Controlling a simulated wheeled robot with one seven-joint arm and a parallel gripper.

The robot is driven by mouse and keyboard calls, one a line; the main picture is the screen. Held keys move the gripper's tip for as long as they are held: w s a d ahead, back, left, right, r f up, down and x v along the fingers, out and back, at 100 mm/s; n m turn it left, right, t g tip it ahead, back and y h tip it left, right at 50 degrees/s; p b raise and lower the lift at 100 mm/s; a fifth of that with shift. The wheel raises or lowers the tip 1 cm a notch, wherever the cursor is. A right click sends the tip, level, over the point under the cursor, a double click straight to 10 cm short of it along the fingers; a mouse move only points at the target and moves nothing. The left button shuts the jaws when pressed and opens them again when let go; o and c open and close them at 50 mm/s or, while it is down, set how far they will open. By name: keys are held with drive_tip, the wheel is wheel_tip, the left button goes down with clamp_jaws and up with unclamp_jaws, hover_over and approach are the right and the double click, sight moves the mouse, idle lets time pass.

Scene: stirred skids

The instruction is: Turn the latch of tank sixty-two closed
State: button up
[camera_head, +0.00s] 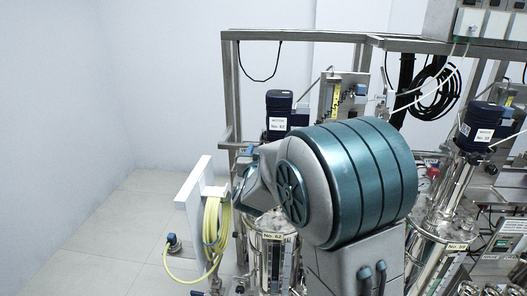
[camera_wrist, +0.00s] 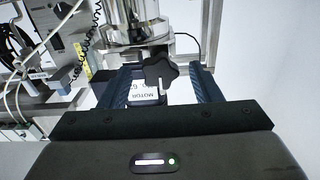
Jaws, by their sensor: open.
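Tank sixty-two (camera_head: 273,250) is a steel vessel with a "No. 62" plate, partly hidden behind my arm in the head view. A dark blue motor (camera_head: 279,104) with a white label stands above it. In the wrist view, a black star-shaped knob (camera_wrist: 160,71) hangs below a shiny steel fitting (camera_wrist: 138,28). My gripper (camera_wrist: 161,82) is open, one dark finger on each side of the knob; contact is not clear. A motor label (camera_wrist: 140,92) shows upside down behind it. I cannot tell whether the knob is the latch, nor its turned state.
A steel frame (camera_head: 300,35) surrounds the skid. A white panel with a coiled yellow hose (camera_head: 213,232) stands left of my gripper. Another tank (camera_head: 440,232) and motor (camera_head: 481,125) are at right, with black cables (camera_head: 437,90) behind. The floor (camera_head: 120,235) at left is clear.

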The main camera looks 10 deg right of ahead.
drive_tip(key=c, duration=1)
drive_tip(key=shift+f+m+b, duration=0.15)
drive_tip(key=shift+m+b, duration=0.15)
drive_tip(key=shift+b, duration=0.35)
drive_tip(key=m+b, duration=0.1)
drive_tip(key=b, duration=0.1)
drive_tip(key=m+b, duration=0.1)
drive_tip(key=b, duration=0.1)
drive_tip(key=shift+f+m+b, duration=0.2)
drive_tip(key=shift+m+b, duration=0.1)
drive_tip(key=shift+r+m+b, duration=0.15)
drive_tip(key=shift+m+b, duration=3.35)
drive_tip(key=shift+m, duration=0.15)
drive_tip(key=shift+r+m+b, duration=0.15)
drive_tip(key=shift+m+b, duration=3.35)
drive_tip(key=shift+m, duration=0.15)
